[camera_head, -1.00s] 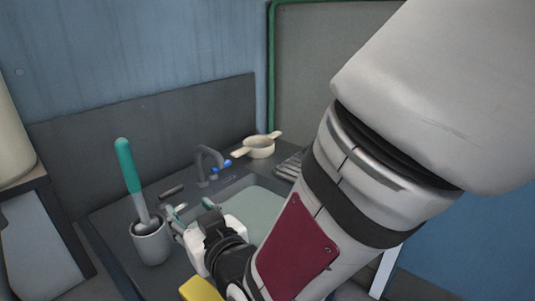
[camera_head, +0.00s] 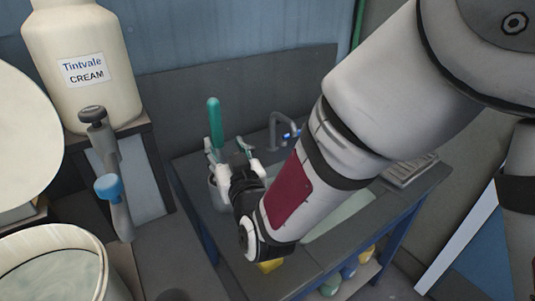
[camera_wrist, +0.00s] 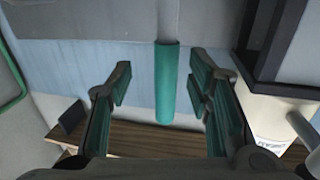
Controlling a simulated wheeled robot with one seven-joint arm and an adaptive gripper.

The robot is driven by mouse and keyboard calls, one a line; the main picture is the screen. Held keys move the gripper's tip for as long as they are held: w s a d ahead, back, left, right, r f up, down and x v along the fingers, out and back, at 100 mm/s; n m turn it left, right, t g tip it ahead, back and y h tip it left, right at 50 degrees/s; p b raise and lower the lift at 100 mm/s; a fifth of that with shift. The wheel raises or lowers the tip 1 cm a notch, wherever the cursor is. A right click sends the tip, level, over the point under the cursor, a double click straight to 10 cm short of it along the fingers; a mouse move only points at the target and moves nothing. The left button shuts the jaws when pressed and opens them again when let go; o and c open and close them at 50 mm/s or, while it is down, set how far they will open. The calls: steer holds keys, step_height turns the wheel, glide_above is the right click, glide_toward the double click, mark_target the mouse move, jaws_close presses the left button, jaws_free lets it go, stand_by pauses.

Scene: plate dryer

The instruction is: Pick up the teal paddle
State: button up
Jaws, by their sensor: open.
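The teal paddle (camera_head: 214,122) stands nearly upright in a grey cup (camera_head: 216,194) at the left end of the sink counter. Its lower part is hidden by the cup and my gripper. My gripper (camera_head: 231,158) is beside the handle in the head view, partly hiding the cup. In the wrist view the teal handle (camera_wrist: 166,90) shows between the two spread fingers of my gripper (camera_wrist: 160,78), with gaps on both sides. The gripper is open and holds nothing. I cannot tell whether the handle lies at fingertip depth.
A cream jar (camera_head: 92,100) labelled "Tintvale CREAM" stands on a shelf at the left. A blue-handled tap (camera_head: 112,188) is in front of it, and a cream tub (camera_head: 50,262) is at lower left. The sink tap (camera_head: 280,128) stands behind my arm.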

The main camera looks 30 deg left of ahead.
mark_target(219, 141)
steer(key=x, duration=0.5)
steer(key=shift+s+a, duration=0.25)
steer(key=shift+s, duration=0.05)
steer(key=shift+c, duration=0.2)
jaws_close()
